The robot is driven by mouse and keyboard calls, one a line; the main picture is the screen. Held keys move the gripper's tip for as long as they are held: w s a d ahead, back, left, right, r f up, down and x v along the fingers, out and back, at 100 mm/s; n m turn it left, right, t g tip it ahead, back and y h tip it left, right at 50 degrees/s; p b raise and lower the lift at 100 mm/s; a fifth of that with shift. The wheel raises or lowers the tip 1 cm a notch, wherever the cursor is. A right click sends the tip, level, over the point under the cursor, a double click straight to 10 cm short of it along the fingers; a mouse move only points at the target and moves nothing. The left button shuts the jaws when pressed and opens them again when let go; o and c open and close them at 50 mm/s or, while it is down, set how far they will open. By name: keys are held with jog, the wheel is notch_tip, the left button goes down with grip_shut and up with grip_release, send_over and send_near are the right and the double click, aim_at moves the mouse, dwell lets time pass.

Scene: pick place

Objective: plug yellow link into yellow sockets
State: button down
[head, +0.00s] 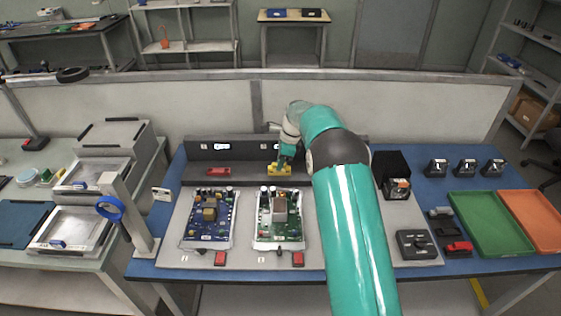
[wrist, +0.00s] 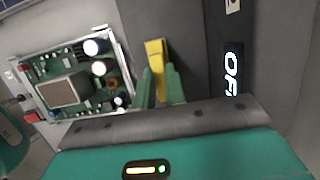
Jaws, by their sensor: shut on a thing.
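The yellow link (head: 279,169) is at the foot of the dark grey back panel, behind the right circuit board. My gripper (head: 285,157) comes down onto it from above. In the wrist view, my gripper (wrist: 158,88) has its green fingers close together around the near part of the yellow link (wrist: 154,52), whose far end sticks out beyond them. The yellow sockets cannot be made out; the link and fingers may cover them. I cannot tell whether the link is seated or just above the surface.
A red link (head: 218,171) lies left along the dark panel (head: 200,152). The left board (head: 208,218) and right board (head: 279,219) stand in front. Green (head: 480,223) and orange (head: 530,218) trays are at right.

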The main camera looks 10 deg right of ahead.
jog(key=shift+f, duration=0.15)
jog(key=c, duration=0.7)
grip_release()
jog(key=shift+r, duration=3.55)
jog(key=shift+s, duration=0.15)
